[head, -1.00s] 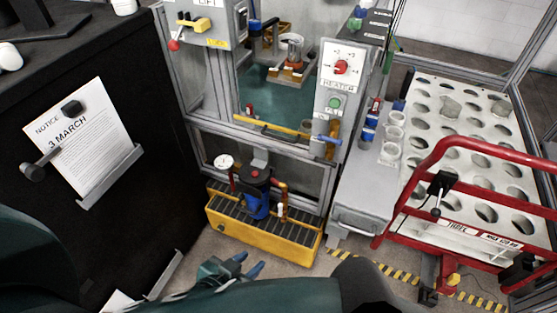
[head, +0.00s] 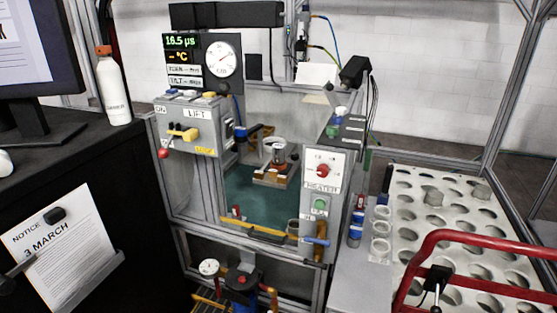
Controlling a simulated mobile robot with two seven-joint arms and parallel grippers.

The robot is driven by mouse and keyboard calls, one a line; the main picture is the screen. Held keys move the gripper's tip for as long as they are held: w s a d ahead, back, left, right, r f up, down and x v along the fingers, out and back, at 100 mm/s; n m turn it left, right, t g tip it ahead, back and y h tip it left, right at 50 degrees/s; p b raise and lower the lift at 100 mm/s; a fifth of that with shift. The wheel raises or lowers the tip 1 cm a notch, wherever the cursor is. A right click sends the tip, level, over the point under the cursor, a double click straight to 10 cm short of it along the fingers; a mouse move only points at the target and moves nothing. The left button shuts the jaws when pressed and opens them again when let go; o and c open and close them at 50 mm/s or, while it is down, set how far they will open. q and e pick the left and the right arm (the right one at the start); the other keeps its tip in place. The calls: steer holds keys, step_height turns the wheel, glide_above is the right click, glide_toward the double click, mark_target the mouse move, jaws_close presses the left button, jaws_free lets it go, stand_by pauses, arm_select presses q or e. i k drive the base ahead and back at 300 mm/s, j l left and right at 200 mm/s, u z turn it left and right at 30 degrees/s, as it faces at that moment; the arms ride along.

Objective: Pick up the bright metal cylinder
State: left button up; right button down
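Several things could be the bright metal cylinder, and I cannot tell which is. A shiny, ring-topped cylinder (head: 274,152) stands on a small orange and metal holder inside the machine's bay. Neither of my grippers is in view.
The bay has a yellow front bar (head: 252,234), a lift panel (head: 190,128) at left and a heater panel (head: 322,180) at right. White ring-shaped cups (head: 381,229) stand beside the tray. A red rail (head: 470,240) crosses its front. A white bottle (head: 113,92) stands on the black desk.

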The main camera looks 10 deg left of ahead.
mark_target(277, 149)
steer(key=j+u, duration=0.25)
steer(key=u, duration=0.25)
steer(key=i+j+u, duration=0.15)
steer(key=u, duration=0.3)
steer(key=i+j+u, duration=0.1)
steer(key=j+u, duration=0.2)
steer(key=u, duration=0.2)
